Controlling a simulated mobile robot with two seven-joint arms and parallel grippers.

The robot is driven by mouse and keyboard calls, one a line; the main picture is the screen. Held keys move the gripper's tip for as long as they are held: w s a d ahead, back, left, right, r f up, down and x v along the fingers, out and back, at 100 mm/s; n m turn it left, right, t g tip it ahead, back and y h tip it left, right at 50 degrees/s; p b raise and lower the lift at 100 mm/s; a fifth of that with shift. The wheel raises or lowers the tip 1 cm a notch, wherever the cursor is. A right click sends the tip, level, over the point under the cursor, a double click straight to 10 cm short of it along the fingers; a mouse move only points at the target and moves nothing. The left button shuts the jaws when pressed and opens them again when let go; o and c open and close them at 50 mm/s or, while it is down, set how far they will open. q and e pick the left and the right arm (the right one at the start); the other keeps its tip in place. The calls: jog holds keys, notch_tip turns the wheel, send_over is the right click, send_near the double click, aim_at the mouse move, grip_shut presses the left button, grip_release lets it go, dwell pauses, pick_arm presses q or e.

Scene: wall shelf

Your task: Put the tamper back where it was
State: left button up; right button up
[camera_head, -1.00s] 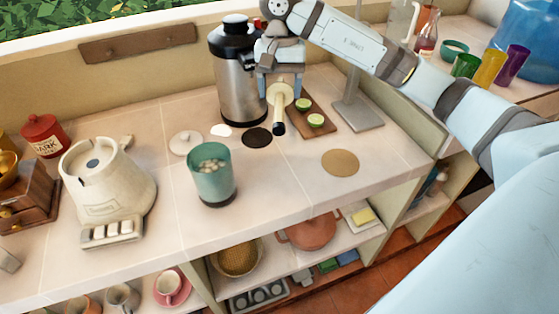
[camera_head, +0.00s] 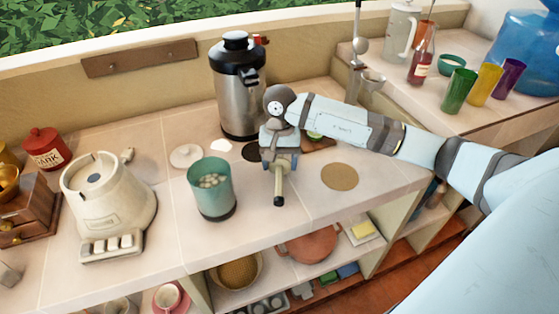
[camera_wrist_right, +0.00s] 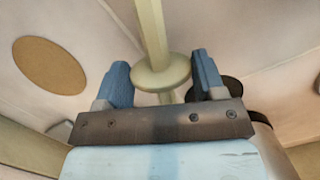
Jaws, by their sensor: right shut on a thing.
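The tamper (camera_head: 279,188) is a cream rod with a dark tip. My right gripper (camera_head: 280,164) is shut on it in the head view and holds it above the counter, with the dark tip toward the counter's front. In the right wrist view the tamper's round collar (camera_wrist_right: 162,72) shows at the fingers of my right gripper (camera_wrist_right: 160,88), with the rod running up out of the picture. A teal jar (camera_head: 212,198) with pale round pieces inside stands left of the gripper. My left gripper is not in view.
A cream blender base (camera_head: 108,195) stands left, with a white lid (camera_head: 187,156) near the jar. A dark round mat (camera_head: 247,150) is partly hidden behind my gripper. A tan round mat (camera_head: 340,176) lies bare at right. A steel flask (camera_head: 238,95) stands behind.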

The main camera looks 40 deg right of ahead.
jog(key=shift+f+b, duration=0.25)
jog(key=shift+b, duration=0.05)
jog(key=o, duration=0.9)
jog(key=shift+r, duration=0.1)
jog(key=shift+r, duration=0.15)
jog(key=r, duration=0.4)
jog(key=w+r, duration=0.1)
jog(key=r, duration=0.3)
jog(key=d+r, duration=0.1)
jog(key=r, duration=0.2)
jog(key=shift+w+d+r, duration=0.1)
jog(key=shift+w+r, duration=0.25)
jog(key=shift+r, duration=0.05)
